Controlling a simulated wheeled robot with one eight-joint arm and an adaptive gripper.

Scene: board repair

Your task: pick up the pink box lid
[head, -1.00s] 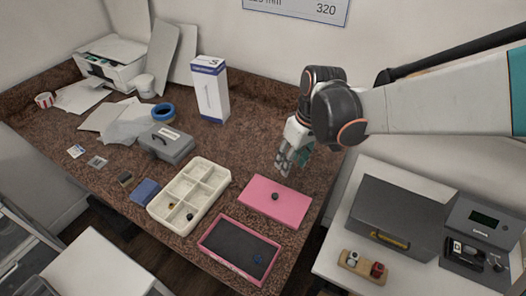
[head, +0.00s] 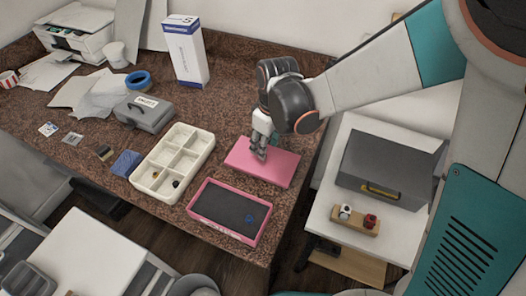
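The pink box lid (head: 281,167) lies flat on the brown speckled worktop, behind and to the right of the open pink box (head: 224,207). The box has a dark inside with a small blue item in it. My gripper (head: 258,155) points down over the left part of the lid, with its fingertips at or just above the surface. The lid's dark knob is hidden behind the fingers. I cannot tell whether the fingers are closed on it. The lid still looks flat on the worktop.
A white compartment tray (head: 146,183) stands left of the box. A grey case (head: 145,112), blue tape roll (head: 138,80) and tall white carton (head: 187,55) are farther back. A grey toolbox (head: 388,168) sits on the white side table to the right.

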